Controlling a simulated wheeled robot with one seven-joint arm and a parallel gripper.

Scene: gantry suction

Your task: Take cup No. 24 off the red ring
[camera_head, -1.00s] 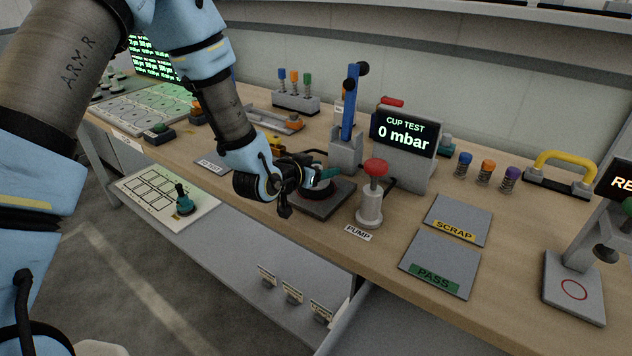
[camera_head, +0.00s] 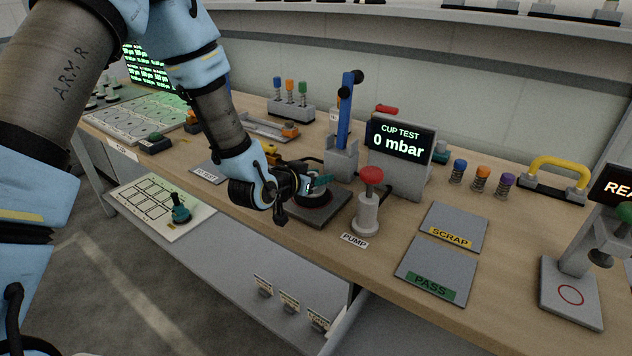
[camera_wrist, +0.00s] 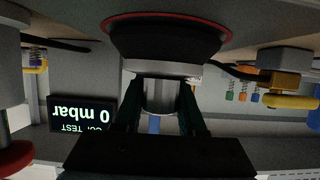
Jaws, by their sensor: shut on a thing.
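The cup is a dark, wide suction cup (camera_wrist: 165,40) with a pale metal collar (camera_wrist: 160,68) and a stem, seen upside down in the wrist view. It stands against the red ring (camera_wrist: 215,20), whose edge shows around its rim. In the head view the ring lies on a dark square plate (camera_head: 325,217) and the cup is mostly hidden by my gripper. My gripper (camera_head: 318,182) reaches in level from the left. No number is readable on the cup.
The red-topped pump (camera_head: 369,205) stands close right of the plate. The blue-lever stand (camera_head: 342,160) and the CUP TEST display (camera_head: 400,150), reading 0 mbar, are behind. SCRAP (camera_head: 455,222) and PASS (camera_head: 437,262) pads lie right, both empty.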

